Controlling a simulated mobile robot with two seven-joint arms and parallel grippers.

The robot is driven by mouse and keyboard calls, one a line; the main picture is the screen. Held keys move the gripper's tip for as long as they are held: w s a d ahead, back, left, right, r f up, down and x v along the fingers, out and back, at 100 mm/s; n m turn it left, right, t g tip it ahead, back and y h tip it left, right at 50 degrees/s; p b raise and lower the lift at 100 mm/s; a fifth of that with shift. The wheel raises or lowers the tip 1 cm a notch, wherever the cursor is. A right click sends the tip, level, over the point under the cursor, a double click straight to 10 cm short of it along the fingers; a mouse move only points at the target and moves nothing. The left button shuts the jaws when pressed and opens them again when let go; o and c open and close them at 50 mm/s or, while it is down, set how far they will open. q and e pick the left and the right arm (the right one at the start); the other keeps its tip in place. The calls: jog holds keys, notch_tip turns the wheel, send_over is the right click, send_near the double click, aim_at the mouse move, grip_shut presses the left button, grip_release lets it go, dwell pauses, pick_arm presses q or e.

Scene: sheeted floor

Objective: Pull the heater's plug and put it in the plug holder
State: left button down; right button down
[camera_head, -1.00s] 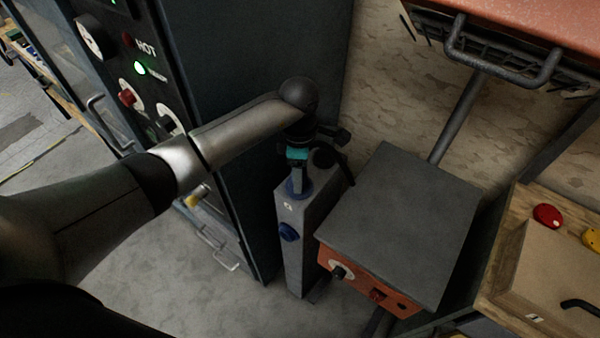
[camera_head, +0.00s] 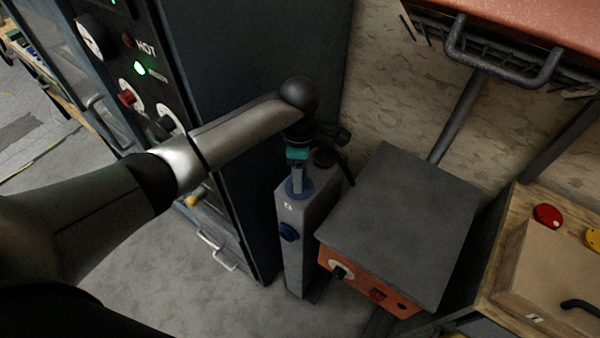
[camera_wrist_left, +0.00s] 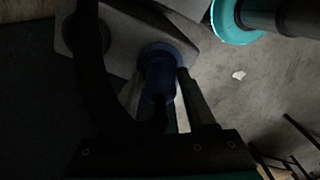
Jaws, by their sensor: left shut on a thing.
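My left gripper (camera_head: 299,181) points down at the top of a grey post (camera_head: 297,240), its fingers on both sides of a blue plug. The blue plug (camera_wrist_left: 158,78) shows in the left wrist view, between the fingertips of my left gripper (camera_wrist_left: 162,97). It meets a blue round socket on the post's top; I cannot tell how deep it sits. A dark cable (camera_wrist_left: 88,75) curves past the plug. Another blue round fitting (camera_head: 289,231) is on the post's front side. No plug holder can be made out for certain. My right gripper is not in view.
A dark cabinet (camera_head: 255,60) with knobs and a green lamp stands left of the post. A grey-topped box (camera_head: 400,220) with an orange front is close on the right. A wooden bench (camera_head: 510,260) with red and yellow buttons is farther right. Floor is clear in front.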

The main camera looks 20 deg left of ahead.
pick_arm(q)
jog(key=shift+r, duration=0.15)
jog(key=shift+r+p, duration=0.65)
jog(key=shift+r, duration=0.15)
jog(key=shift+r, duration=0.1)
jog(key=shift+r+p, duration=1.2)
jog(key=shift+r, duration=0.3)
jog(key=shift+r+p, duration=1.4)
jog(key=shift+r, duration=0.6)
